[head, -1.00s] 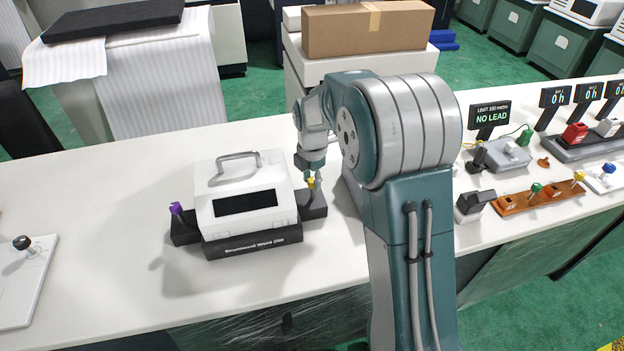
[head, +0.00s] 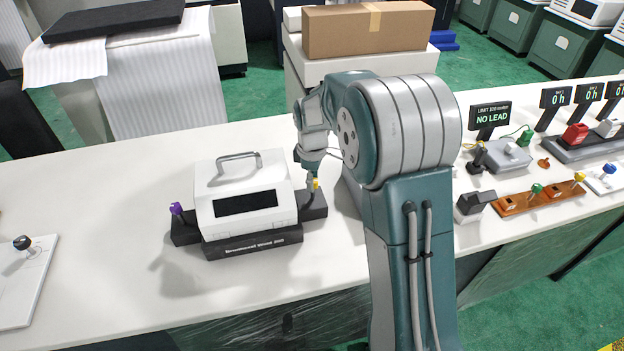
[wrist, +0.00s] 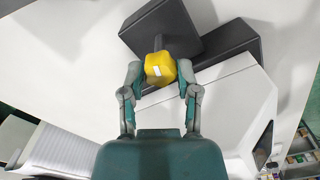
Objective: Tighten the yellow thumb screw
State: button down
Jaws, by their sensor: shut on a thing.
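The yellow thumb screw (wrist: 160,68) stands on the dark side block (wrist: 162,28) of the white instrument, with a white mark on its head. In the head view the yellow thumb screw (head: 316,184) shows at the instrument's right end. My gripper (wrist: 160,80) comes down over the screw, with one finger on each side of its head, and is shut on it. In the head view my gripper (head: 313,178) partly hides the screw. A purple thumb screw (head: 176,208) stands at the left end of the same base.
The white instrument (head: 240,190) with a top handle sits beside my gripper on the white table (head: 110,190). To the right stand a NO LEAD display (head: 489,115), an orange rack (head: 515,205) and a small black-and-white device (head: 472,206).

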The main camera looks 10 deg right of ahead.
jog(key=m, duration=0.4)
jog(key=shift+m, duration=0.3)
jog(key=m, duration=0.3)
jog(key=shift+m, duration=0.4)
jog(key=m, duration=0.9)
jog(key=shift+d, duration=0.1)
jog(key=m, duration=0.4)
jog(key=shift+m, duration=0.3)
jog(key=m, duration=0.8)
jog(key=shift+m, duration=2.2)
